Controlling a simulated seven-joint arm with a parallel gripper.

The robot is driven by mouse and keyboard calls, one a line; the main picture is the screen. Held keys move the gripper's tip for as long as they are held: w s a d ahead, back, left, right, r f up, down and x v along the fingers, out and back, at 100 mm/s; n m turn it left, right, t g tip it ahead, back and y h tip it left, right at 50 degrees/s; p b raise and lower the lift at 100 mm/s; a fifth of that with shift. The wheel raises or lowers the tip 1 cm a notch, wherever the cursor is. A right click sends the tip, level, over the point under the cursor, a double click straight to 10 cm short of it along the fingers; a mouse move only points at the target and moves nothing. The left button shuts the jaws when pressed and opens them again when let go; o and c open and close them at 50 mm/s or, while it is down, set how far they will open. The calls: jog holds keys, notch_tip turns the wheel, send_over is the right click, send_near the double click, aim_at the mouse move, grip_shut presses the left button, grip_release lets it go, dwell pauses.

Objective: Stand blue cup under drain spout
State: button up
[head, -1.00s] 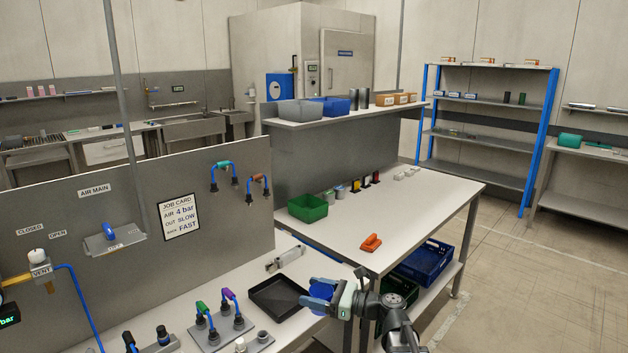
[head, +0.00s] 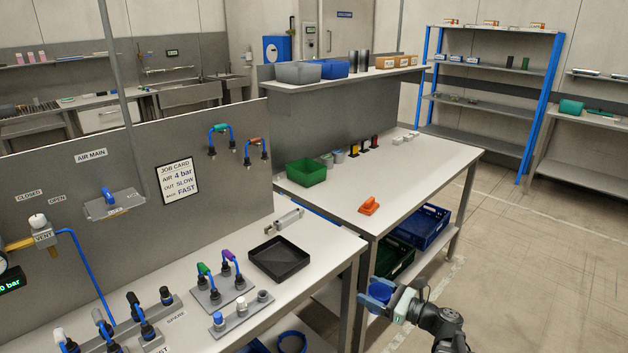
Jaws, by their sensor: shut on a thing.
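The blue cup (head: 379,291) is held in my gripper (head: 390,299) at the lower right of the head view. My gripper is shut on it, and its jaws hide part of the cup. The cup is in front of the gap right of the near bench, beyond the bench's right end in the picture. I cannot make out a drain spout in this view.
The near bench (head: 333,247) bears a black tray (head: 279,260) and several hose fittings on grey blocks. The second table (head: 420,175) holds a green bin (head: 306,172) and an orange object (head: 369,205). Blue and dark green crates sit below it. The floor at right is clear.

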jog(key=w+a+r+n+g+y, duration=0.1)
jog(key=w+a+r+g, duration=0.1)
jog(key=w+a+r, duration=0.65)
jog(key=w+a+r+n+g+y, duration=0.1)
jog(key=w+a+r, duration=0.45)
jog(key=a, duration=0.65)
jog(key=w+d+m+t+h, duration=0.4)
jog(key=w+t, duration=0.1)
jog(key=w, duration=0.4)
jog(key=shift+d+f, duration=0.1)
jog(key=shift+f, duration=4.55)
jog(key=shift+f, duration=0.15)
jog(key=o, duration=1.1)
jog(key=v, duration=1.2)
